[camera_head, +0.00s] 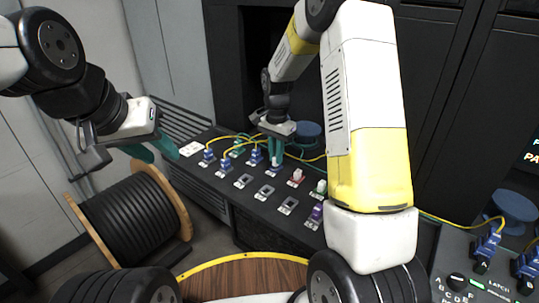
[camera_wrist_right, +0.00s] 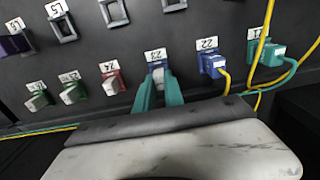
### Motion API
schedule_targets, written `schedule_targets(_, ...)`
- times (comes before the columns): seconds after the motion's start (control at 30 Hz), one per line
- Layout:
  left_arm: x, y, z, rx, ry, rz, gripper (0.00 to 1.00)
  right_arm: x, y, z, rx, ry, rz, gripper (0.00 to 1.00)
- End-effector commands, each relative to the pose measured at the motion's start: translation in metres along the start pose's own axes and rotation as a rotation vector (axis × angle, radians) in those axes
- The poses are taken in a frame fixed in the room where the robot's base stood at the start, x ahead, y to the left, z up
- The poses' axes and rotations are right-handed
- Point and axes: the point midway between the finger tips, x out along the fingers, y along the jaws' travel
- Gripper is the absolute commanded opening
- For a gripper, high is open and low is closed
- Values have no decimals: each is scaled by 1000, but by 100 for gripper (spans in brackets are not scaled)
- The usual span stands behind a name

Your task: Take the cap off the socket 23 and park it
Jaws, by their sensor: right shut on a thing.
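The socket labelled 23 (camera_wrist_right: 156,57) is on the black panel, in the middle of the right wrist view. A small pale cap (camera_wrist_right: 158,75) is at this socket, between the teal fingers of my right gripper (camera_wrist_right: 159,90). My right gripper is shut on the cap. In the head view the right gripper (camera_head: 275,149) reaches down to the panel's upper row, with the cap (camera_head: 275,168) partly hidden at its tips. Whether the cap is still seated cannot be told. My left gripper (camera_head: 152,148) is open and empty, left of the panel and apart from it.
Blue plugs (camera_head: 226,163) with yellow cables stand left of the right gripper. A red cap (camera_head: 298,176), a green cap (camera_head: 320,187) and a purple plug (camera_head: 316,212) stand to the right. Several empty sockets (camera_head: 265,191) line the front row. A cable spool (camera_head: 135,215) stands left of the panel.

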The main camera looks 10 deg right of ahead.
Motion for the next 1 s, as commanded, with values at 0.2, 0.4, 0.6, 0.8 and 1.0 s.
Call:
schedule_targets(0.2, 0, 0, 0, 0, 0, 0, 36, -9, 0, 0, 0, 1, -1, 0)
schedule_targets(0.4, 0, 0, 0, 0, 0, 0, 36, -17, 0, 0, 0, 1, 0, 0)
schedule_targets(0.6, 0, 0, 0, 0, 0, 0, 36, -25, 0, 0, 0, 0, -1, 0)
schedule_targets(0.8, 0, 0, 0, 0, 0, 0, 36, -33, 0, 0, 1, 0, -1, 0)
schedule_targets(1.0, 0, 0, 0, 0, 0, 0, 36, -41, 0, 0, 1, 0, -1, 0)
